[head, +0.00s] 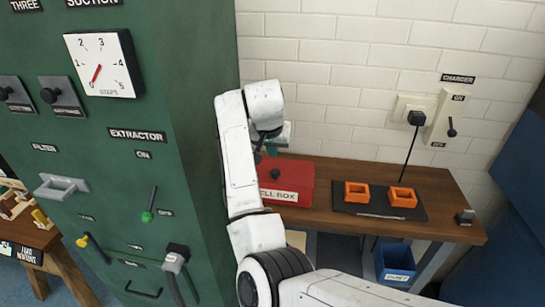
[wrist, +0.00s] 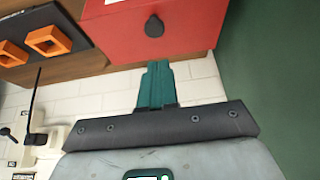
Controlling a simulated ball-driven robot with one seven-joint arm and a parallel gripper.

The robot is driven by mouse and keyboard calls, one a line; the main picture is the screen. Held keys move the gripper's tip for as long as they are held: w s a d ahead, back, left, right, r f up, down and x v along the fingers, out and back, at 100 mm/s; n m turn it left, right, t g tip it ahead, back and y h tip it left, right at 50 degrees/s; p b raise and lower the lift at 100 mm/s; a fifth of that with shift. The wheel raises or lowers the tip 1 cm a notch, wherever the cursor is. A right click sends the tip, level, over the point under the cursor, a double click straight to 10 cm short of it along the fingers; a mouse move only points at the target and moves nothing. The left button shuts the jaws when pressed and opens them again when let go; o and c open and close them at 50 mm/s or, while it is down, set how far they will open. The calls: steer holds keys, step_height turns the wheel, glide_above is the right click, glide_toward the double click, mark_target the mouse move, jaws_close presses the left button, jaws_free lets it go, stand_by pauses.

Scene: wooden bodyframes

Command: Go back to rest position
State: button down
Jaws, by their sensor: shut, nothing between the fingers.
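My gripper (wrist: 157,68) shows in the wrist view as teal fingers closed together with nothing between them. In the head view, my gripper (head: 272,150) is partly hidden behind my white arm, near the red box and the green cabinet. The red box (head: 300,176), with a black knob and a partly covered label, stands on the wooden bench (head: 450,222). The red box (wrist: 120,32) also fills the top middle of the wrist view, beyond my fingertips. My arm reaches up in front of the cabinet's right edge.
The green cabinet (head: 190,60) with a dial, levers and switches stands close on the left. Two orange frames (head: 403,197) lie on a black mat. A blue bin (head: 394,262) is under the bench. A charger switch (head: 446,120) is on the brick wall.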

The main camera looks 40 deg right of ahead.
steer(key=b+v, duration=0.1)
steer(key=v, duration=0.6)
steer(key=shift+d, duration=0.1)
steer(key=s+a+f+n, duration=0.2)
steer(key=s+f+n, duration=0.1)
steer(key=s+f, duration=0.65)
steer(key=s+a+f+n, duration=0.15)
steer(key=s+f, duration=0.45)
steer(key=f, duration=0.6)
steer(key=s+a+f+n+y, duration=0.1)
steer(key=s+a+f, duration=0.2)
steer(key=s, duration=0.4)
steer(key=s+a+f+n+g+y, duration=0.1)
steer(key=s+a+f+n, duration=0.1)
steer(key=s, duration=0.5)
steer(key=s+a+f+n+g+y, duration=0.1)
steer(key=s+a+f+n+y, duration=0.1)
steer(key=s+a+f, duration=0.3)
steer(key=shift+s+a, duration=0.3)
steer(key=shift+s, duration=0.95)
